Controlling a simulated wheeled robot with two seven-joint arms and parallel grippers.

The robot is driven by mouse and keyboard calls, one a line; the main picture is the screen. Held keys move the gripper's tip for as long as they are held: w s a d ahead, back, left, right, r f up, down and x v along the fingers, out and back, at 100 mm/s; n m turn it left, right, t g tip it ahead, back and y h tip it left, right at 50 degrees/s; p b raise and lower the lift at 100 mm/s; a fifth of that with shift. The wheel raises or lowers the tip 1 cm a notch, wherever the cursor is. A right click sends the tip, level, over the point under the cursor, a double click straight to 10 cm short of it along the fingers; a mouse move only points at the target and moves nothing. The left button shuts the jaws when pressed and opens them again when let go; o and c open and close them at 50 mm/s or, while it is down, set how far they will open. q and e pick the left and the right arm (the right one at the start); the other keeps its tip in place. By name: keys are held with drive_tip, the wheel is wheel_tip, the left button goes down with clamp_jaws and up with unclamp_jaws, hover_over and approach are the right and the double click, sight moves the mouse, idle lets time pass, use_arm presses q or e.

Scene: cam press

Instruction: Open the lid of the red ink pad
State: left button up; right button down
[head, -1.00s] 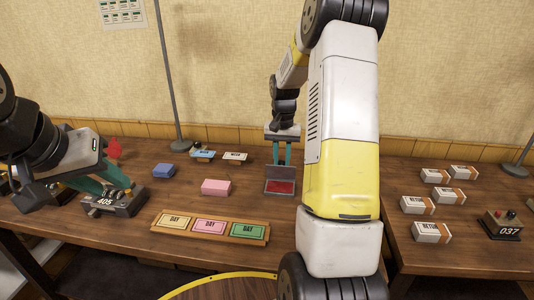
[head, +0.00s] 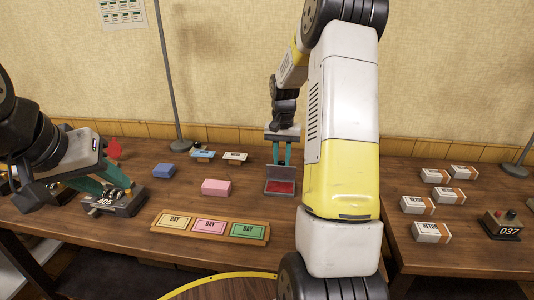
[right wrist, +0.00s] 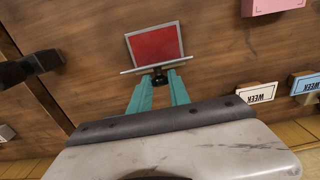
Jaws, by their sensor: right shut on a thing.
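The red ink pad (head: 280,187) is a grey tray with a red surface, on the table in front of my right gripper. Its lid (head: 280,171) stands raised along the far edge; in the right wrist view the lid (right wrist: 155,69) shows almost edge-on, with the red pad (right wrist: 155,45) bare beyond it. My right gripper (right wrist: 160,77) points down, its teal fingers shut on the lid's small dark knob. My left gripper (head: 122,186) is low at the grey device marked 405 (head: 128,206); its finger gap is unclear.
A wooden tray (head: 184,232) with three DAY cards lies in front. Several RETURN boxes and a device marked 037 (head: 502,225) stand right. Lamp pole (head: 172,90) behind.

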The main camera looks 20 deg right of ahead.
drive_tip(key=shift+w, duration=0.15)
drive_tip(key=shift+w+d+f+g+y, duration=0.1)
drive_tip(key=shift+w+d+g+y, duration=0.2)
drive_tip(key=shift+w+g, duration=0.3)
drive_tip(key=shift+w+d+f+g+y, duration=0.1)
drive_tip(key=shift+w+d+g+y, duration=0.1)
drive_tip(key=shift+w+g+y, duration=0.35)
drive_tip(key=shift+w+d+f+g+y, duration=0.2)
drive_tip(key=shift+w+g+y, duration=0.1)
drive_tip(key=shift+g, duration=0.4)
drive_tip(key=shift+w+d+f+g+y, duration=0.2)
drive_tip(key=shift+w+g, duration=0.1)
drive_tip(key=shift+g, duration=0.45)
drive_tip(key=shift+w+d+f+g+y, duration=0.2)
drive_tip(key=shift+w+g+y, duration=0.1)
drive_tip(key=shift+g, duration=0.4)
drive_tip(key=c, duration=1.2)
unclamp_jaws()
drive_tip(key=shift+c, duration=0.2)
